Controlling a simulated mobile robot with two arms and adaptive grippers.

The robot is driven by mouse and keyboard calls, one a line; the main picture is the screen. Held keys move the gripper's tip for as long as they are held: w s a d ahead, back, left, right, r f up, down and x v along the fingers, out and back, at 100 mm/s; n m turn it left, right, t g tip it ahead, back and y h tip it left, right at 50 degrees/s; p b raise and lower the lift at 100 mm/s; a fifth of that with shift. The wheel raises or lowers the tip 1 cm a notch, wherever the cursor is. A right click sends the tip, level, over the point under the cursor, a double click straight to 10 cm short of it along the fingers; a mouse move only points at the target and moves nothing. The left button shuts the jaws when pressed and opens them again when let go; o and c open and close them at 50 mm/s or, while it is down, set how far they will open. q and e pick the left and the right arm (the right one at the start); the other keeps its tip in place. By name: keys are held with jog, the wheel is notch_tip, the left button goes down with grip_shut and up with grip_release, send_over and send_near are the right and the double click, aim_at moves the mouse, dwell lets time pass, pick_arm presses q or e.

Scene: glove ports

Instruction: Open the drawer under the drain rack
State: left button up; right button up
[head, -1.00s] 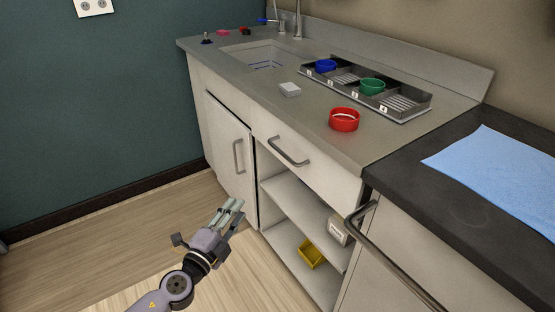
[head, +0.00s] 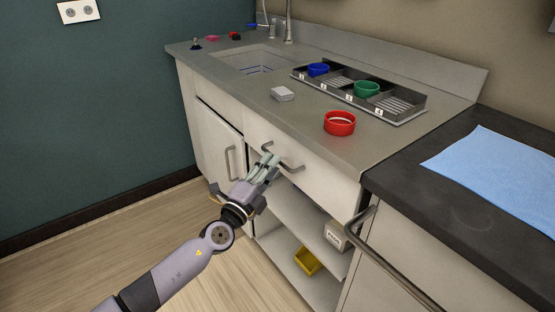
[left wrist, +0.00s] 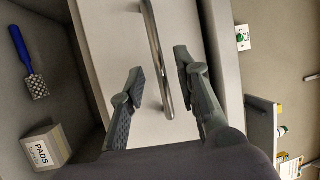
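The drawer (head: 318,177) is the white front under the counter, below the drain rack (head: 342,84); it looks closed. Its metal bar handle (head: 291,165) also shows in the left wrist view (left wrist: 158,55). My left gripper (head: 267,165) is in front of the drawer at the handle's left part. In the left wrist view its fingers (left wrist: 156,83) are spread apart, with the handle's near end between them. I cannot tell whether either finger touches it. The rack holds a blue ring-shaped cup (head: 318,69) and a green one (head: 366,89). My right gripper is not in view.
A red round container (head: 340,123) and a small white block (head: 283,94) stand on the counter. Below the drawer are open shelves with a PADS box (head: 336,235) and a yellow bin (head: 307,261). A cabinet door (head: 219,148) is at left; a large bar handle (head: 378,257) juts out at right.

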pick_arm(q)
jog(key=shift+x, duration=1.9)
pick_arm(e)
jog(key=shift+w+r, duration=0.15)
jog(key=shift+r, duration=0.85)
pick_arm(q)
jog(key=shift+c, duration=0.4)
grip_shut()
jog(key=shift+f, duration=0.1)
